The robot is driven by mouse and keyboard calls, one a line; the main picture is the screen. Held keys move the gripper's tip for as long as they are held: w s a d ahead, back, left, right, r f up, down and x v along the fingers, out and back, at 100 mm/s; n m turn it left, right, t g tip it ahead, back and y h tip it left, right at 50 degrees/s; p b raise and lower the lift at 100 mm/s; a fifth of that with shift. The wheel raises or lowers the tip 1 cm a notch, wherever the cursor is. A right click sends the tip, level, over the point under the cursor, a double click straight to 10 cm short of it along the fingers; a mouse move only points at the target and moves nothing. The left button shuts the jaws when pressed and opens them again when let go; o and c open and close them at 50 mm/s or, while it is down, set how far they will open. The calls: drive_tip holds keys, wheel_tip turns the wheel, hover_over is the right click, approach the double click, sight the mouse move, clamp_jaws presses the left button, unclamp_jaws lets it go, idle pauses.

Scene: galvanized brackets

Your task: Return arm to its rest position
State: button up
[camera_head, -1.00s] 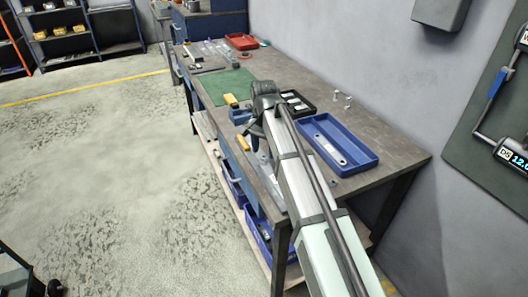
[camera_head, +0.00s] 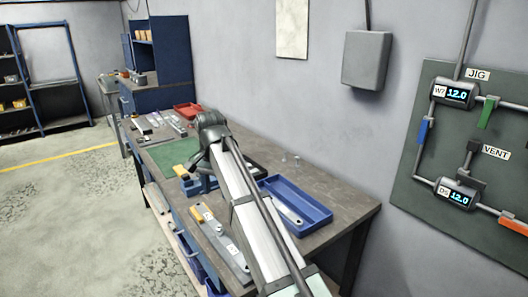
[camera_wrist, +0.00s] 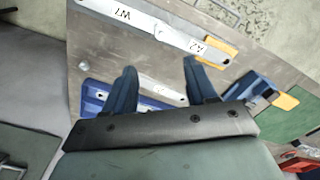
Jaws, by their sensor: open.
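My arm reaches out over the workbench (camera_head: 345,195) in the head view, and its far end hides my gripper there. In the wrist view my gripper (camera_wrist: 160,68) has its two dark blue fingers apart, with nothing between them. Bench top and a pale metal strip show beyond the fingers. A blue tray (camera_head: 318,218) with a pale metal plate (camera_head: 288,213) in it lies right of my arm. The tray also shows partly behind the left finger in the wrist view (camera_wrist: 92,88).
A long metal bar (camera_head: 222,240) with a yellow end lies at the bench's front edge, left of my arm. A blue fixture (camera_head: 203,186), a green mat (camera_head: 172,154) and a red tray (camera_head: 187,110) are farther along. The wall panel (camera_head: 410,150) stands right.

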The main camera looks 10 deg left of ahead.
drive_tip(key=d+f+m, duration=0.1)
drive_tip(key=d+f, duration=0.5)
drive_tip(key=d, duration=0.7)
drive_tip(key=d+f+m, duration=0.2)
drive_tip(key=d+f, duration=0.4)
drive_tip(key=d, duration=0.6)
drive_tip(key=d+f+m, duration=0.1)
drive_tip(key=d+f, duration=0.5)
drive_tip(key=d, duration=0.7)
drive_tip(key=s+d+f+n+g, duration=0.1)
drive_tip(key=s+f, duration=0.4)
drive_tip(key=f, duration=0.5)
drive_tip(key=s+d+f+n+g, duration=0.15)
drive_tip(key=s+f, duration=0.35)
drive_tip(key=f, duration=0.5)
drive_tip(key=s+f+n+g, duration=0.1)
drive_tip(key=s+f+g, duration=0.1)
drive_tip(key=s+f, duration=0.5)
drive_tip(key=s+d+f+n+g, duration=0.1)
drive_tip(key=s+f, duration=0.8)
drive_tip(key=s, duration=0.3)
drive_tip(key=s+f+n+g, duration=0.1)
drive_tip(key=s+f, duration=0.8)
drive_tip(key=s, duration=0.3)
drive_tip(key=shift+d+f+n, duration=0.35)
drive_tip(key=shift+f, duration=0.05)
